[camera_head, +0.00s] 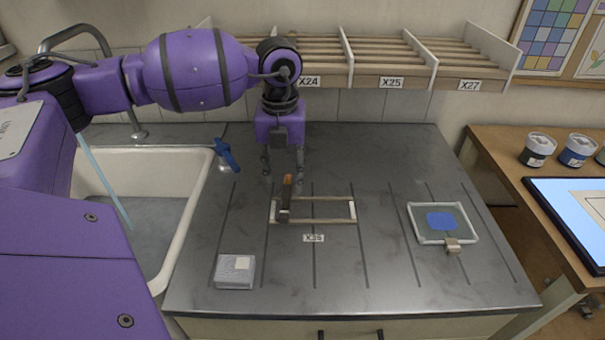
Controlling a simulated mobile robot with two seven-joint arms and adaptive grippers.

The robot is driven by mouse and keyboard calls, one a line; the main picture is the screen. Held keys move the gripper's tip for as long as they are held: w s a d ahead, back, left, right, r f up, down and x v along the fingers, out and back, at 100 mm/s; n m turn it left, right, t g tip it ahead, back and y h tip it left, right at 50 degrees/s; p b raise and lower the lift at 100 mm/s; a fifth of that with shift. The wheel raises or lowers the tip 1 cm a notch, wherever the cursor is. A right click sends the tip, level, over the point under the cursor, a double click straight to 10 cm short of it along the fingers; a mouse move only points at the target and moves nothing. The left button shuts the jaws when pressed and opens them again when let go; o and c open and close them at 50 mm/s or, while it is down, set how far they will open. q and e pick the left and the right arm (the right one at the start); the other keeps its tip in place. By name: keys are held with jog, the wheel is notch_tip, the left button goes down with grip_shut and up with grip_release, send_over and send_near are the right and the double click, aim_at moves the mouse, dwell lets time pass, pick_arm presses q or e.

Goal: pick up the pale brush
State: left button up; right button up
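A small brush (285,202) with a dark body and an orange-brown end lies across the left part of a low rack (330,221) with pale rails, behind the label X35 or X36. I cannot tell from its colour that it is the pale brush. My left gripper (283,171) points down with its two fingers apart. Its fingertips are just behind and above the brush's orange-brown end, and nothing shows between them. I cannot tell the exact height of the gap. My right gripper is not in view.
A sink (195,222) is at the left, with a blue-handled object (227,155) by its rim. A white block (235,271) stands at the front left. A glass pane with blue paint (415,222) lies at the right. A slatted shelf (433,66) is behind. The counter's middle front is clear.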

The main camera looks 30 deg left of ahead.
aim_at(286, 197)
pick_arm(q)
jog(key=f, duration=0.5)
jog(key=shift+s+d+p, duration=0.15)
jog(key=shift+d+p, duration=0.05)
jog(key=shift+p, duration=0.15)
jog(key=shift+f, duration=0.5)
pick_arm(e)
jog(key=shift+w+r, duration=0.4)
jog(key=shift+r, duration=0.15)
pick_arm(q)
jog(key=c, duration=0.5)
grip_shut()
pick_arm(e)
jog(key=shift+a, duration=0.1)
